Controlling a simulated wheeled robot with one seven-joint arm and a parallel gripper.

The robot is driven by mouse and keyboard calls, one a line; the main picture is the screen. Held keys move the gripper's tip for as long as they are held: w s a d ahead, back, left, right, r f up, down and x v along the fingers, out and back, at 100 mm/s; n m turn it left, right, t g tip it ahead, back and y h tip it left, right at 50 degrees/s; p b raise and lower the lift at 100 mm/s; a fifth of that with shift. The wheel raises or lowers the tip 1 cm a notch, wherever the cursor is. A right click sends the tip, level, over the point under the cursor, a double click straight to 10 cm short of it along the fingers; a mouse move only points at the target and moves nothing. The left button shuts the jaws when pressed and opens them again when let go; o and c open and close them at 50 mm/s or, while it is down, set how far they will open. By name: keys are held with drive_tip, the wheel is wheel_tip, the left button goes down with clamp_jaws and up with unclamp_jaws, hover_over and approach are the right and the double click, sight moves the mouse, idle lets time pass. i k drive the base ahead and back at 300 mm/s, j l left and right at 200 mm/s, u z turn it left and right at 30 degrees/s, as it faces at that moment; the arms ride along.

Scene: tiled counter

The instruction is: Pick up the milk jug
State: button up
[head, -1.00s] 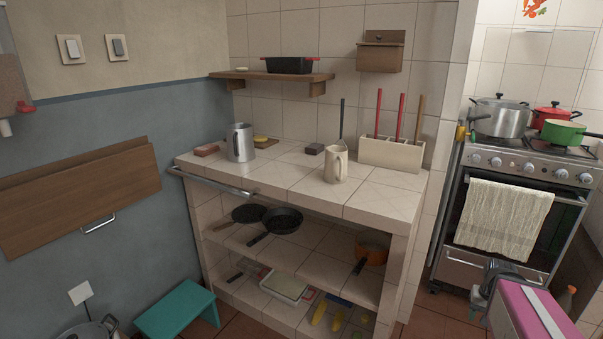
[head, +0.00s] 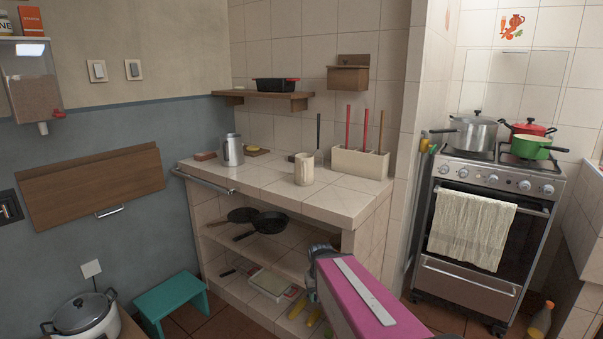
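The frames do not settle which one is the milk jug. My pink arm reaches in from the bottom, and its grey end, my gripper (head: 315,268), is in front of the counter's lower right part, below the counter top and apart from both jugs. Its fingers cannot be made out.
A cream holder (head: 360,163) with red and brown handles stands right of the cream jug. A metal rail (head: 205,182) runs along the counter's left front edge. Pans (head: 268,222) lie on the shelf below. A stove (head: 485,220) with pots is at the right.

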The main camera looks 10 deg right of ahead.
sight(304, 162)
drive_tip(key=k+j+z, duration=0.1)
drive_tip(key=j, duration=0.25)
drive_tip(key=k+j, duration=0.3)
drive_tip(key=k+z, duration=0.2)
drive_tip(key=k, duration=0.25)
